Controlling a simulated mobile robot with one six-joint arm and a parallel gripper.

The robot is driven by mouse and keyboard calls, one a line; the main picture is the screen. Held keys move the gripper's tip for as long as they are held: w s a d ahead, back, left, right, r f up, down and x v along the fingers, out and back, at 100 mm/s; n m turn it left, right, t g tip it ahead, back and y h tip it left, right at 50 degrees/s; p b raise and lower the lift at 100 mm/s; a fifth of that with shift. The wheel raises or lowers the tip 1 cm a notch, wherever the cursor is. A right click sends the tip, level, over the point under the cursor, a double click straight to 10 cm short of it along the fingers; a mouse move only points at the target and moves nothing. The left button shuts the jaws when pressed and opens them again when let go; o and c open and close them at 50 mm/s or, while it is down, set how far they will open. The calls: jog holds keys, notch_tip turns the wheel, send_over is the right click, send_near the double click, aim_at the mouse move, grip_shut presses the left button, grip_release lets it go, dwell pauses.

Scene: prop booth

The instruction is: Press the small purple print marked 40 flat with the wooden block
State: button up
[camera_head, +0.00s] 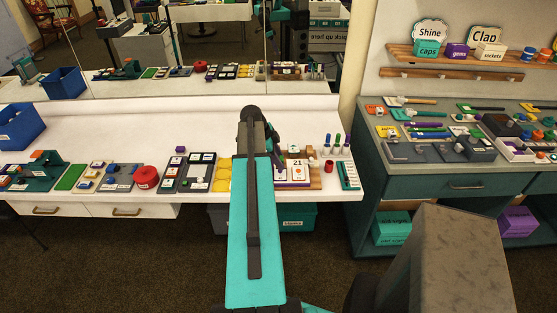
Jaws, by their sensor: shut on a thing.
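My arm reaches out over the white counter. The end of it with my gripper (277,160) is mostly hidden behind the arm's teal link. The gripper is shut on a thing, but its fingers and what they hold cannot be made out. Just right of it lie white print cards (297,172), one showing "21", with purple edges near them. They lie on or beside a striped wooden board (315,178). I cannot make out a print marked 40 or clearly pick out the wooden block.
A red cup (329,166), marker pens (337,143) and a green-edged card (348,176) stand at the counter's right end. The counter's back strip (120,125) is clear before a mirror.

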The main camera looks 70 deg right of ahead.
aim_at(279, 175)
jog(key=shift+f, duration=0.15)
jog(key=shift+w+d+f+b, duration=0.15)
jog(key=shift+f+b, duration=0.2)
jog(key=shift+f, duration=0.8)
jog(key=shift+d+f+b, duration=0.15)
jog(key=shift+f+b, duration=0.2)
jog(key=shift+f, duration=0.8)
jog(key=shift+f+b, duration=0.45)
jog(key=shift+f, duration=0.1)
dwell(1.0)
jog(key=shift+a+r+p, duration=0.2)
jog(key=shift+r+p, duration=0.15)
jog(key=shift+r, duration=1.15)
jog(key=shift+a+r+p, duration=0.15)
jog(key=shift+r+p, duration=0.2)
jog(key=shift+r, duration=1.15)
